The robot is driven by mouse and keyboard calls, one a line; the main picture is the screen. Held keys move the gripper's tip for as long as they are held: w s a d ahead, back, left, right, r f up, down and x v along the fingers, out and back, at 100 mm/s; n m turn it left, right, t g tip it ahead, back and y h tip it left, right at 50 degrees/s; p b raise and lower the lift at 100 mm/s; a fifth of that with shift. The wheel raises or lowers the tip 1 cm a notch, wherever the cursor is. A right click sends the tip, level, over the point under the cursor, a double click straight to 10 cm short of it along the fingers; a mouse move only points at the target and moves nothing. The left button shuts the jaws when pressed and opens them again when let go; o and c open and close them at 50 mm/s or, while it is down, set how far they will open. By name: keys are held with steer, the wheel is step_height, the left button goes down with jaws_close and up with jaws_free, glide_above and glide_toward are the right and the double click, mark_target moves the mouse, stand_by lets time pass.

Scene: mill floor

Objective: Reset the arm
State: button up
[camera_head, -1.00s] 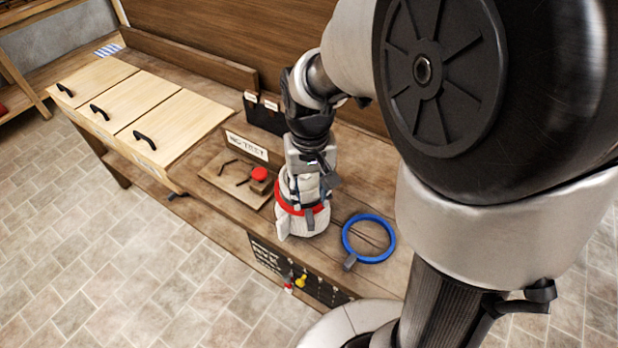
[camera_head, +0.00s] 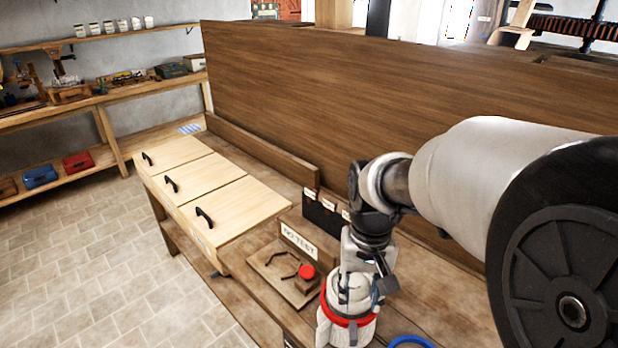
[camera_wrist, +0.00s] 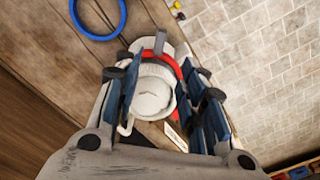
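My gripper (camera_head: 355,285) points down over a white, rounded object with a red band (camera_head: 348,318) on the bench. In the wrist view, my gripper (camera_wrist: 156,88) has its blue-padded fingers spread apart, one on each side of the white object's round top (camera_wrist: 152,92). The fingers look open; whether either pad touches the object is not clear. The object stands upright on the bench, partly hidden by the fingers in the head view.
A blue ring (camera_wrist: 97,18) lies beside the object. A board with a red button (camera_head: 307,272) and a sign (camera_head: 298,242) stand to the left. Behind are black bins (camera_head: 322,214) and a tall wooden panel (camera_head: 370,95). Three wooden drawer boxes (camera_head: 235,196) fill the bench's left end.

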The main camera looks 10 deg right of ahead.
steer(key=s+a+r+n+t, duration=0.1)
steer(key=s+r+t, duration=0.1)
steer(key=s, duration=0.5)
steer(key=s+r+n+t, duration=0.1)
steer(key=s+r+t, duration=0.1)
steer(key=s+r, duration=0.3)
steer(key=shift+s+a+r+t, duration=0.3)
steer(key=shift+s+a, duration=0.1)
steer(key=shift+s, duration=0.8)
